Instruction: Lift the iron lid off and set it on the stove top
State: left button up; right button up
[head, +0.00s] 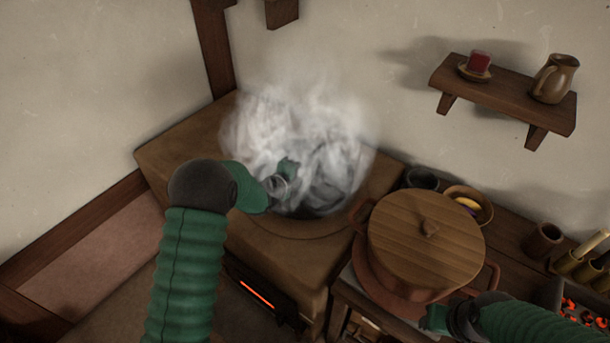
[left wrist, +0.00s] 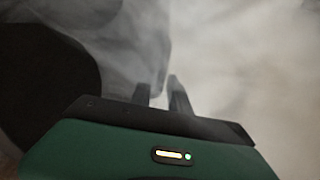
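Thick white steam covers the stove's cooking place in the head view. A dark round form (head: 322,208) shows through its lower part; I cannot tell the iron lid from the pot there. My left gripper (head: 288,168) is inside the steam above the dark form. In the left wrist view its two fingers (left wrist: 160,95) stand a little apart, with steam and a grey shape beyond them. Whether they hold the lid is hidden. The stove top (head: 185,150) is brown, with bare room left of the steam. My right gripper (head: 440,318) is low at the right, its fingers unclear.
A large pot with a wooden lid (head: 420,240) stands right of the stove, close to my right gripper. A bowl (head: 470,203), cups and a tray of glowing coals (head: 580,310) are farther right. A wall shelf (head: 500,95) holds a jug. The stove's fire slot (head: 257,293) glows.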

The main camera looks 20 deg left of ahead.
aim_at(308, 166)
pick_arm(q)
jog(key=x, duration=0.4)
jog(key=a+b+x, duration=0.1)
jog(key=x, duration=0.1)
jog(key=shift+w, duration=0.25)
jog(key=shift+d+r, duration=0.1)
grip_shut()
jog(key=shift+r, duration=0.1)
dwell(0.8)
jog(key=shift+w+r, duration=0.1)
jog(key=shift+r, duration=0.1)
